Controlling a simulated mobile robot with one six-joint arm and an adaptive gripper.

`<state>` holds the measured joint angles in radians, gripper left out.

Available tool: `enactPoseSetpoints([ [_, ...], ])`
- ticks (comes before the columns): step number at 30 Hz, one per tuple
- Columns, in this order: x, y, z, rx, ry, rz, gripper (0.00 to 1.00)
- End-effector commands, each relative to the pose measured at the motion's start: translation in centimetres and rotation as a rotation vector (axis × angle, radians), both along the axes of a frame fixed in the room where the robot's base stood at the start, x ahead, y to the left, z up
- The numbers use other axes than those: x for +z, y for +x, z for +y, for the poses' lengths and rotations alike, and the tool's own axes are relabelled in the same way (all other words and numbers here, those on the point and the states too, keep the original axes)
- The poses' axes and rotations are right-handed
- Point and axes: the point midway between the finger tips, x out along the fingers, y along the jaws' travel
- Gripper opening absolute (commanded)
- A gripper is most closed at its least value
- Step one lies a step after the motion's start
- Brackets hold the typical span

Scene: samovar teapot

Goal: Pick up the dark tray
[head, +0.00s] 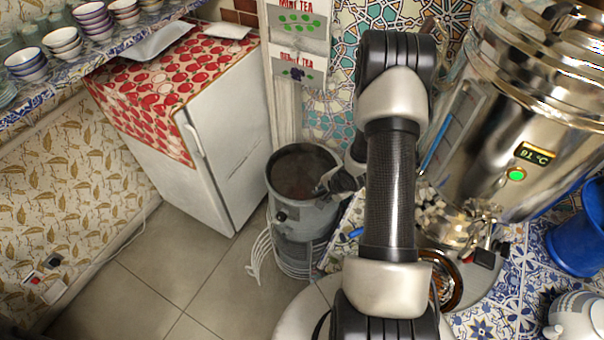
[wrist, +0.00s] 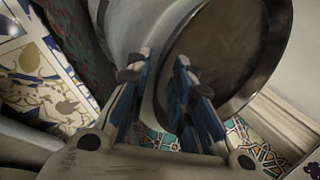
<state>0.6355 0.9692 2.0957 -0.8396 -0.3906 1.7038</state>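No tray that is plainly dark stands out in the head view. A round brown dish with a shiny rim (head: 447,282) lies under the samovar, partly hidden by my arm; I cannot tell if it is the tray. A pale grey tray (head: 160,42) lies on the red-patterned cloth over the fridge. My gripper (head: 326,184) is at the right rim of a grey bin with a dark inside (head: 296,165). In the wrist view, my gripper (wrist: 164,56) has its fingers apart with a narrow gap and holds nothing visible. The bin's dark opening (wrist: 215,50) is beside the fingers.
The white fridge (head: 235,130) stands left of the bin. A shelf with stacked bowls (head: 62,42) is at upper left. The large steel samovar (head: 540,90), a blue container (head: 580,235) and a white teapot (head: 578,318) stand at right. Tiled floor (head: 150,285) is clear at lower left.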

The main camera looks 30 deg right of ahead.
Motion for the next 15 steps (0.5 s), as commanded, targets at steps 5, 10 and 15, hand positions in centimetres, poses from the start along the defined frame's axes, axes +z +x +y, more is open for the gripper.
enactPoseSetpoints([
  [5, 0.01, 0.0, 0.0, 0.0, 0.0, 0.0, 0.06],
  [10, 0.01, 0.0, 0.0, 0.0, 0.0, 0.0, 0.0],
  [15, 0.01, 0.0, 0.0, 0.0, 0.0, 0.0, 0.0],
])
